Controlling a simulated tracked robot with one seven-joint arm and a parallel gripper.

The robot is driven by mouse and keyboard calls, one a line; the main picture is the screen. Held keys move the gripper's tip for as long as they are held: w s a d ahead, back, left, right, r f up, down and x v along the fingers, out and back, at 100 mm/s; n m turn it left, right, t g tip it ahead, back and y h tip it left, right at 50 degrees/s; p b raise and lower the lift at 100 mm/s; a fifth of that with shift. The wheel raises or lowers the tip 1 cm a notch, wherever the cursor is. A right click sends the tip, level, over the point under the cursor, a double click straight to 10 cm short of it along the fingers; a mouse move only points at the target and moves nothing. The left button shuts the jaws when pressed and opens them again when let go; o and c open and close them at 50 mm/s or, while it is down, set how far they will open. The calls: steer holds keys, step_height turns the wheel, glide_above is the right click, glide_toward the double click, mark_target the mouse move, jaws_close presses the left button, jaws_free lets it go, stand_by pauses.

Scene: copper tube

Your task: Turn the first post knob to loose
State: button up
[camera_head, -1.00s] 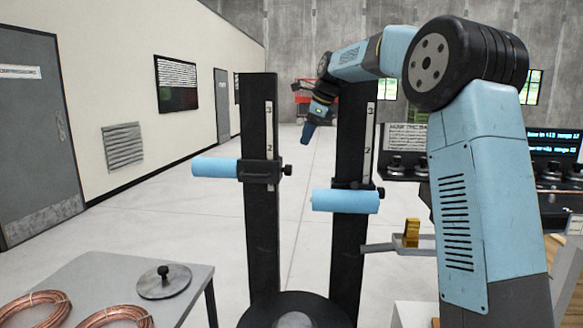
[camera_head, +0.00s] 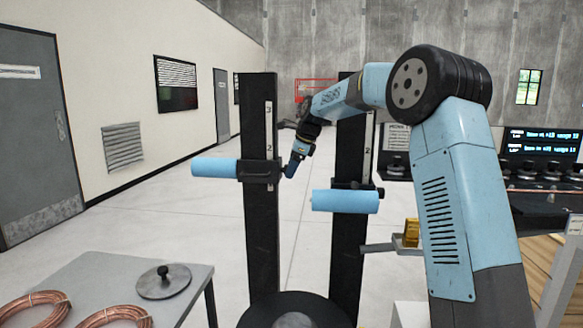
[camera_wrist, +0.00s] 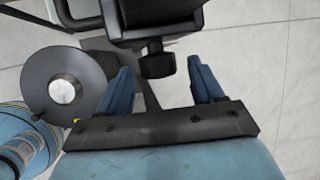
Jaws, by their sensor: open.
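Two black posts stand upright side by side, the left post (camera_head: 261,215) and the right post (camera_head: 347,250). Each carries a black clamp with a light blue roller, the left roller (camera_head: 214,167) and the right roller (camera_head: 345,202). The right post's knob (camera_head: 381,192) shows at its clamp's right side. The left post's knob is mostly hidden behind my gripper (camera_head: 291,168) in the head view. In the wrist view that dark knob (camera_wrist: 157,65) lies between the two blue fingertips of my open gripper (camera_wrist: 160,72), with space on both sides. I see no contact.
A grey table (camera_head: 110,275) with copper coils (camera_head: 35,305) and a round plate (camera_head: 164,282) stands at lower left. A round black base (camera_head: 260,312) lies in front of the posts. A console (camera_head: 540,160) stands at right. The floor left of the posts is clear.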

steer(key=shift+f, duration=0.1)
steer(key=shift+c, duration=0.3)
steer(key=c, duration=0.9)
steer(key=shift+a, duration=0.2)
steer(key=shift+c, duration=0.5)
steer(key=shift+d, duration=0.1)
